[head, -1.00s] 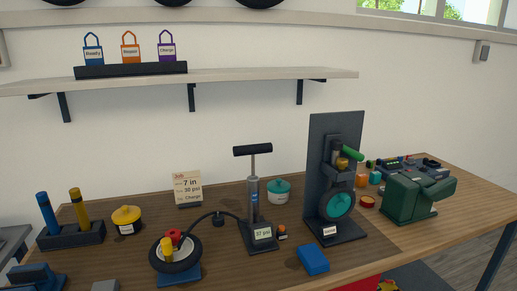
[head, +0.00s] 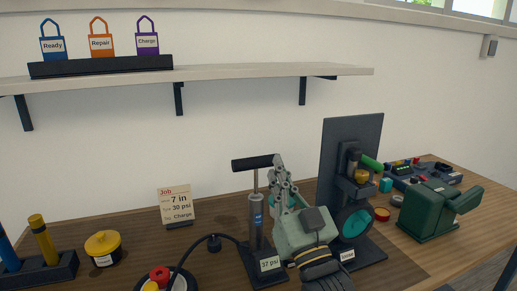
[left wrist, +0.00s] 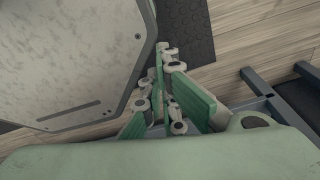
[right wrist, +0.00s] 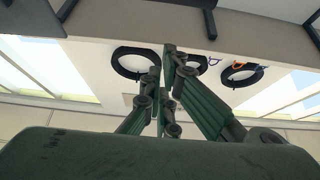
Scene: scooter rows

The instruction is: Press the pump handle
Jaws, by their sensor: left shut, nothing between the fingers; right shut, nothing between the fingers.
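The pump (head: 257,222) stands on the wooden bench, with a black T-shaped handle (head: 251,163) raised on a thin rod. A tag at its base reads 37 psi. A black hose runs from it toward the tyre (head: 178,282), cut by the lower edge of the head view. My right gripper (head: 279,162) is shut and points up, its fingertips at the right end of the handle; I cannot tell whether they touch it. In the right wrist view the shut fingers (right wrist: 168,50) point upward. My left gripper (left wrist: 163,52) is shut and empty near the floor, outside the head view.
A job card (head: 178,204) reads 7 in, 30 psi, Charge. A black upright panel device (head: 340,150) stands close right of my right gripper, with a green vise (head: 430,212) beyond. A yellow pot (head: 103,246) is at left. A shelf (head: 220,73) hangs above.

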